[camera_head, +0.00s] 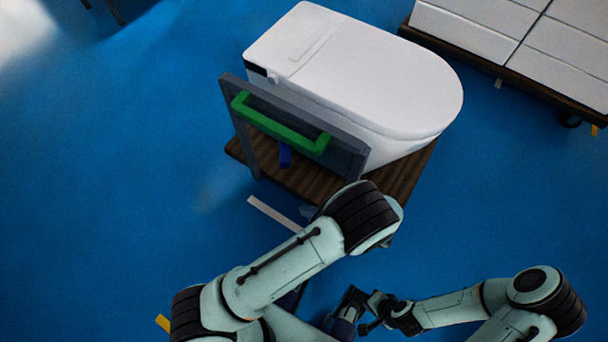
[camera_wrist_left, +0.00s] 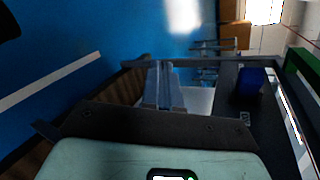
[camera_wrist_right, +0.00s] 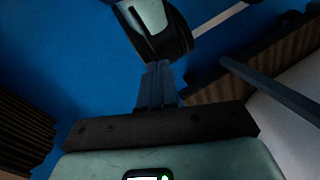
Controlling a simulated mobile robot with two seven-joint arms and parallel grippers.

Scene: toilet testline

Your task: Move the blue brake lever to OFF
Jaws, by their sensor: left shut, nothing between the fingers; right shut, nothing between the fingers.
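The blue brake lever (camera_head: 285,156) shows just below the green handle (camera_head: 280,128) on the grey frame of the cart. In the left wrist view the lever (camera_wrist_left: 250,83) is a dark blue block to the right of my left gripper (camera_wrist_left: 164,88), apart from its fingertips. The left fingers are shut and empty. In the head view my left arm's elbow stands in front of the cart and mostly hides that gripper. My right gripper (camera_wrist_right: 157,88) is shut and empty, in front of the cart with my other arm ahead of it. No OFF marking is readable.
The cart's dark wooden base (camera_head: 401,177) carries a white toilet (camera_head: 360,75). Its grey upright frame (camera_head: 345,151) faces my arms. White boxes (camera_head: 520,38) stand on another dark cart at the top right. The blue floor is clear on the left.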

